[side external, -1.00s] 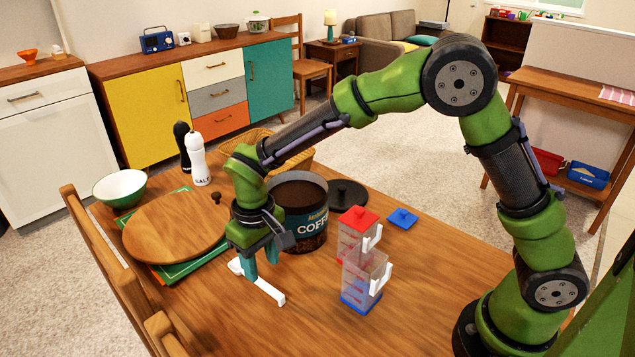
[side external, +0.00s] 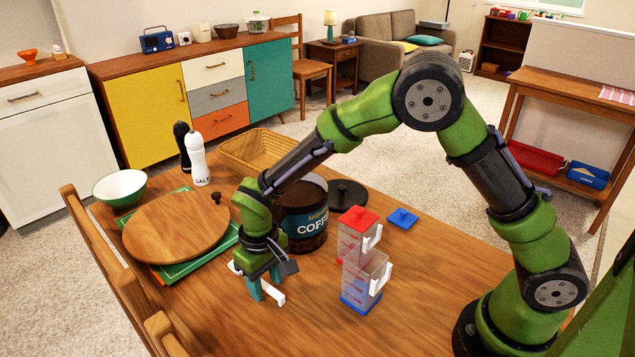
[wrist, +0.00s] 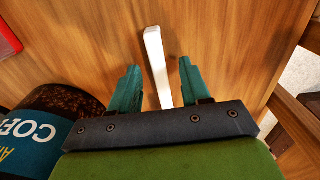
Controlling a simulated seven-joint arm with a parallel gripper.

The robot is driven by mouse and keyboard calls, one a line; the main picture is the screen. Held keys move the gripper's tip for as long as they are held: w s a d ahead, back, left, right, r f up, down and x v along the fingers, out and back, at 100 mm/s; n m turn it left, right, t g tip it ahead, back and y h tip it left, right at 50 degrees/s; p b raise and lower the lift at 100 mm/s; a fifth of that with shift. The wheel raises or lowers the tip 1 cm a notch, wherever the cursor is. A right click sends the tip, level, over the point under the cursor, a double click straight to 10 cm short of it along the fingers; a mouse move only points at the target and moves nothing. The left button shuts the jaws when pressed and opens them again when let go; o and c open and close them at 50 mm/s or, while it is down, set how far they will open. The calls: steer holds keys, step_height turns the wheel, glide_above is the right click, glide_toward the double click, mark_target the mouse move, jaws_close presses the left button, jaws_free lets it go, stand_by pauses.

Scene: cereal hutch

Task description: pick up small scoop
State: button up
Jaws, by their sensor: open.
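The small scoop (side external: 278,298) is white and lies on the wooden table in front of the coffee canister. My gripper (side external: 266,294) is open, pointing down, with its teal fingers around the scoop's long handle and hiding part of it. In the wrist view, the handle (wrist: 155,50) runs between the two spread fingers (wrist: 159,68), with a gap on each side. The scoop's other end is hidden behind the gripper body in that view. I cannot tell whether the fingertips touch the table.
The coffee canister (side external: 306,235) stands close behind my gripper. Two clear measuring containers, one red-lidded (side external: 357,222) and one with a blue base (side external: 358,300), stand to the right. A round board (side external: 175,237) lies to the left. The table's front is clear.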

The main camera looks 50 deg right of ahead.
steer(key=shift+f, duration=0.25)
steer(key=shift+c, duration=0.3)
jaws_close()
